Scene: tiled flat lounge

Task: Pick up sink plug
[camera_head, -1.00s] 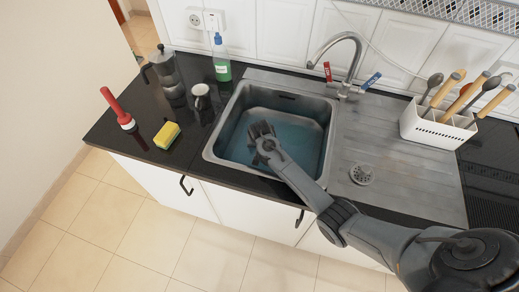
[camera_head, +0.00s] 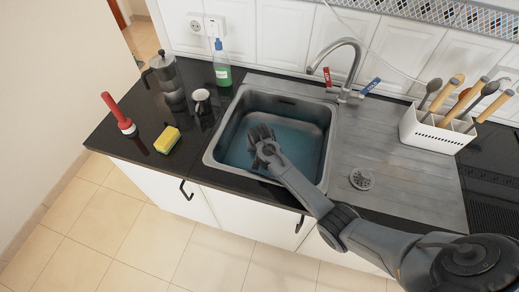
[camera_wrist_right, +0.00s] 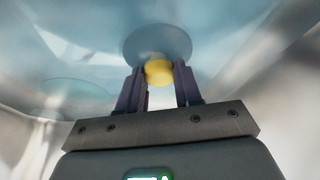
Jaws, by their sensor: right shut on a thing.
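The sink plug shows in the right wrist view as a dark round disc (camera_wrist_right: 157,42) with a yellow knob (camera_wrist_right: 159,71). My right gripper (camera_wrist_right: 159,78) has its two fingers shut on the yellow knob, one on each side, with the disc beyond. In the head view my right gripper (camera_head: 262,136) reaches down into the water-filled sink basin (camera_head: 318,165). There the plug is hidden by the gripper, and I cannot tell whether it is clear of the sink floor. My left gripper is not in view.
The tap (camera_head: 347,60) with red and blue handles stands behind the basin. A utensil holder (camera_head: 437,130) is to the right. The drainboard (camera_head: 400,165) is mostly clear.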

